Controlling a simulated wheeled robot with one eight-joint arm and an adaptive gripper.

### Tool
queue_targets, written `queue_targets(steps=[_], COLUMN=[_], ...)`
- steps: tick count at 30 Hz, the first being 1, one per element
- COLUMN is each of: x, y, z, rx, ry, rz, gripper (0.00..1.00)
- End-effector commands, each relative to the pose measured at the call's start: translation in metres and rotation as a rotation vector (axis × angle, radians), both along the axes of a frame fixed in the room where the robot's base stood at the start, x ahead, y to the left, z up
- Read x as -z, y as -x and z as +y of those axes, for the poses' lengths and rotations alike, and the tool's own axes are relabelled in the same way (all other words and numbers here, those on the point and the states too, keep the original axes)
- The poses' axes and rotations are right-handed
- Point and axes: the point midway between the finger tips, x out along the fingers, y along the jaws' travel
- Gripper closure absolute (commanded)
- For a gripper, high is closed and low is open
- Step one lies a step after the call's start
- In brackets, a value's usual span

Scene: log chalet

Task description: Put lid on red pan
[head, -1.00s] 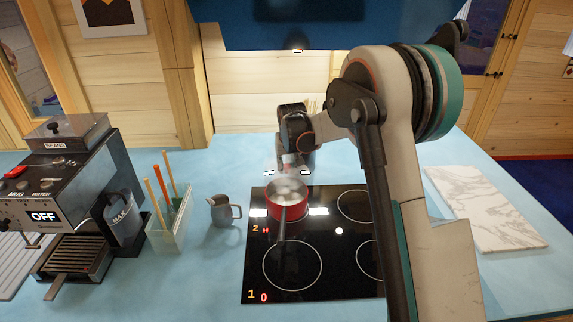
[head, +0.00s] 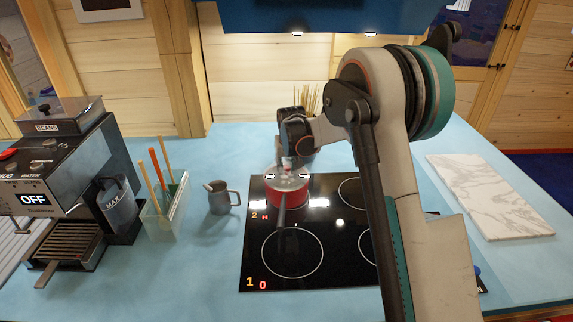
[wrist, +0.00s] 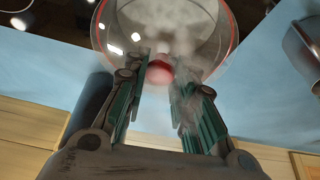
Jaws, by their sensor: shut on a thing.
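The red pan (head: 287,197) stands on the back left ring of the black cooktop, its dark handle pointing toward the front. A clear glass lid (head: 272,178) is over the pan's top; I cannot tell whether its rim touches the pan all round. My gripper (head: 287,162) is above the lid, pointing down. In the wrist view, the fingers of my gripper (wrist: 160,68) are on either side of the lid's red knob (wrist: 160,73), and the glass lid (wrist: 205,40) spreads beyond them. Steam or haze blurs the right finger.
The cooktop (head: 325,265) has free rings in front and to the right. A grey jug (head: 219,198) stands left of it, near a utensil holder (head: 166,207) and a coffee machine (head: 70,180). A marble board (head: 490,195) lies at the right.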

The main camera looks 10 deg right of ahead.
Motion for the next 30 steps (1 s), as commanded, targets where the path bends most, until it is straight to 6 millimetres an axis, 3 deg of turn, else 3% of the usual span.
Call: queue_targets(steps=[30], x=[0.0062], y=[0.0005], z=[-0.0001], rx=[0.0], ry=[0.0], rz=[0.0], gripper=[1.0])
